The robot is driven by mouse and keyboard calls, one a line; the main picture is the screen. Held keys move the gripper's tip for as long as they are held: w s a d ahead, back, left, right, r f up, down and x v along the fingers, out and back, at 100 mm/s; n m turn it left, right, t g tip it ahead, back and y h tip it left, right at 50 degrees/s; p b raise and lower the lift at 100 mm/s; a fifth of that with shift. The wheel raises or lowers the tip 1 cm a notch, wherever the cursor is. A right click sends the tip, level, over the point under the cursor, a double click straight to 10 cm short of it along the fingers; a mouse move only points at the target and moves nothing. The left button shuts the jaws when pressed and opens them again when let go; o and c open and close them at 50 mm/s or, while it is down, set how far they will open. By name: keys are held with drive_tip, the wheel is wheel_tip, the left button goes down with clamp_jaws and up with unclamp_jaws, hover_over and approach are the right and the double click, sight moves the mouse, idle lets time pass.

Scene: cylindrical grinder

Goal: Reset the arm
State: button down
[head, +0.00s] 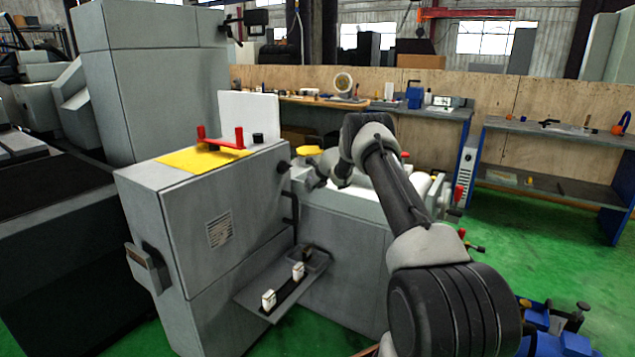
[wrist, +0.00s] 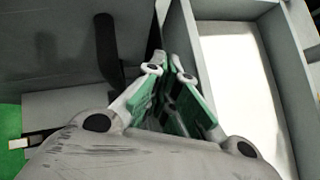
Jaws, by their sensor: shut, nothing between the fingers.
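My arm reaches from the lower right of the head view over the grey cylindrical grinder (head: 345,238). My gripper (wrist: 172,62) shows in the wrist view with its green-padded fingers close together and nothing held between them. In the head view my gripper (head: 308,170) is small and partly hidden by my own wrist, next to the right side of the grinder's tall cabinet (head: 185,215). In the wrist view a black lever (wrist: 108,50) stands left of the fingers. A grey-walled recess with a pale floor (wrist: 240,85) lies to their right.
A low shelf (head: 250,290) with small white blocks juts out below the cabinet. A yellow mat (head: 200,159) and a red handle (head: 222,141) are on the cabinet top. Workbenches line the back wall. Green floor at the right is mostly clear, with blue equipment (head: 550,335) at lower right.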

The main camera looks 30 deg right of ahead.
drive_tip(key=s+d+r, duration=0.2)
drive_tip(key=s+r, duration=0.1)
drive_tip(key=r, duration=0.1)
drive_tip(key=s+d+f+m+g+h, duration=0.2)
drive_tip(key=s+d+f+m+h, duration=0.2)
drive_tip(key=s+d+m, duration=0.75)
drive_tip(key=s+r+m+g+h, duration=0.3)
drive_tip(key=s+r+m, duration=0.5)
drive_tip(key=m, duration=0.5)
drive_tip(key=s+a+r+m+y, duration=0.1)
drive_tip(key=s+a+r+m, duration=0.3)
drive_tip(key=s, duration=1.1)
drive_tip(key=s+a+r+m+y, duration=0.2)
drive_tip(key=s+a+r+m, duration=0.3)
drive_tip(key=s+a+r, duration=0.6)
drive_tip(key=s+a+r+m+y, duration=0.2)
drive_tip(key=s+a+r+m, duration=0.2)
drive_tip(key=s, duration=1.6)
drive_tip(key=a+r, duration=0.3)
drive_tip(key=a, duration=0.4)
drive_tip(key=shift+a+r, duration=0.15)
drive_tip(key=shift+a, duration=0.2)
